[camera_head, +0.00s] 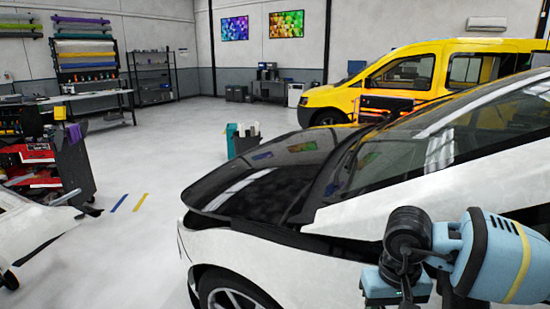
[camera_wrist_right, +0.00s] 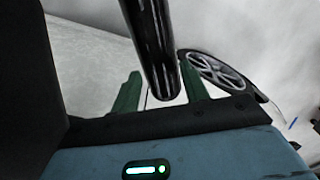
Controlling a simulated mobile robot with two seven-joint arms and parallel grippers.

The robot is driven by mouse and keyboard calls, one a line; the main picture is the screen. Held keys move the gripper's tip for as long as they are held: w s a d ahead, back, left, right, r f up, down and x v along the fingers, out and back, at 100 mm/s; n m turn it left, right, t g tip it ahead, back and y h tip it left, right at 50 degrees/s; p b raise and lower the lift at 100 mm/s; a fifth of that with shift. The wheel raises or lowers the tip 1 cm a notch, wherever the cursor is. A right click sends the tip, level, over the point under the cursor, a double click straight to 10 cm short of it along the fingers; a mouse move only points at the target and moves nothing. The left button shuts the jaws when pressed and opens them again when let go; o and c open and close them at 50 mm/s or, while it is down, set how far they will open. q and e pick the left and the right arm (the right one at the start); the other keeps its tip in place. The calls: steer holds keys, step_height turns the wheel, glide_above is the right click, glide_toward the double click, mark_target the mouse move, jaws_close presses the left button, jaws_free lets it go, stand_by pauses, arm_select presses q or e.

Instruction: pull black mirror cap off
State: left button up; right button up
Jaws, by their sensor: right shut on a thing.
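The black mirror cap (camera_wrist_right: 152,45) shows in the right wrist view as a glossy, dark, elongated shape coming down from the top edge. Its lower end lies between the two green fingers of my right gripper (camera_wrist_right: 160,84), which is shut on it. Whether the cap is still seated on the mirror cannot be told, as its upper part runs out of view. In the head view my right arm is at the lower right, beside the white car (camera_head: 350,215); the fingers and the cap are hidden there. My left gripper is in neither view.
The white car's wheel (camera_wrist_right: 220,72) shows right of the fingers. A yellow van (camera_head: 440,68) stands behind the white car. A tool cart (camera_head: 72,165) and another white car part (camera_head: 30,222) are at left.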

steer(key=s+a+f, duration=0.1)
steer(key=s+a, duration=0.3)
steer(key=a, duration=0.3)
steer(key=s+a+f, duration=0.2)
steer(key=s+a, duration=0.1)
steer(key=a, duration=0.4)
steer(key=shift+s, duration=0.4)
steer(key=shift+a+r, duration=0.1)
steer(key=shift+r, duration=0.1)
